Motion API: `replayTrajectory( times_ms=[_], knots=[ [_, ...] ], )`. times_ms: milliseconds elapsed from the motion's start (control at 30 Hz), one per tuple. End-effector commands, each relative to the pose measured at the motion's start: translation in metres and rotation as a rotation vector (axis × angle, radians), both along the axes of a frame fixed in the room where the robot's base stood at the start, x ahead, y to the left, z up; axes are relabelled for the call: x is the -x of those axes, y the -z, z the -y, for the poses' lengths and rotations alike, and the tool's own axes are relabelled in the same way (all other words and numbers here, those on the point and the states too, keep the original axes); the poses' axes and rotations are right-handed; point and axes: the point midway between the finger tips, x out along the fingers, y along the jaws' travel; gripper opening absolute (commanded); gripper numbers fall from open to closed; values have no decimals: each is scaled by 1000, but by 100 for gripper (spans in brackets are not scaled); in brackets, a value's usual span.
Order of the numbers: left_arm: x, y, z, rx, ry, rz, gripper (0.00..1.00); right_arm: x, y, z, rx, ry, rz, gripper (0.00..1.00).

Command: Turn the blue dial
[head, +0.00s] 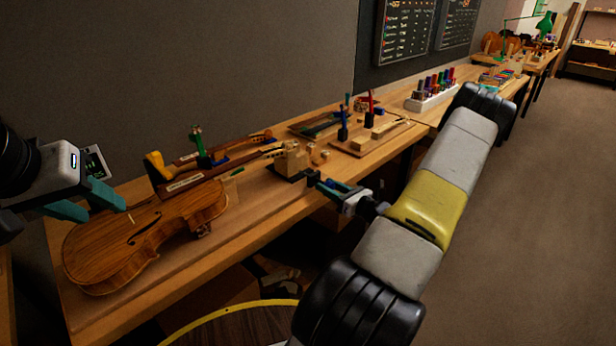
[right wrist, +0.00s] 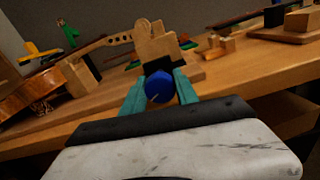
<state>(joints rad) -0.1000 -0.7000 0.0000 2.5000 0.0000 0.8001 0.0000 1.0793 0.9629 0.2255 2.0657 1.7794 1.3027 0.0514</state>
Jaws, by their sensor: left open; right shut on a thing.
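The blue dial (right wrist: 159,86) sits on the near side of a small wooden stand in the right wrist view, with a thin light mark on its face. My right gripper (right wrist: 160,80) has its teal fingers on either side of the dial and is shut on it. In the head view the right gripper (head: 322,182) reaches the front of the wooden stand (head: 291,158), and the dial is a small dark blue patch there (head: 311,177). My left gripper (head: 103,208) is open and empty above the violin body, at the left.
The violin (head: 140,240) lies on the bench (head: 235,245), its neck pointing toward the stand. Small clamps in green and yellow (head: 200,145) stand behind it. Farther right are a board with wooden blocks (head: 375,135) and a white rack of coloured bottles (head: 430,98). The bench's front strip is clear.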

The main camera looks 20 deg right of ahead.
Motion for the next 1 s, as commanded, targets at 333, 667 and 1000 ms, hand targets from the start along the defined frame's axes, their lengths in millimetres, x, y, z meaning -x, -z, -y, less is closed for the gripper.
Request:
replayTrajectory(
  times_ms=[333,667,1000],
  knots=[
    [0,0,0,0,0,0,44,0,0,1,-295,1,-122,0],
    [0,0,0,0,0,0,44,0,1,1,-583,2,-243,0],
    [0,0,0,0,0,0,44,0,1,1,-882,1,-366,0]
  ],
)
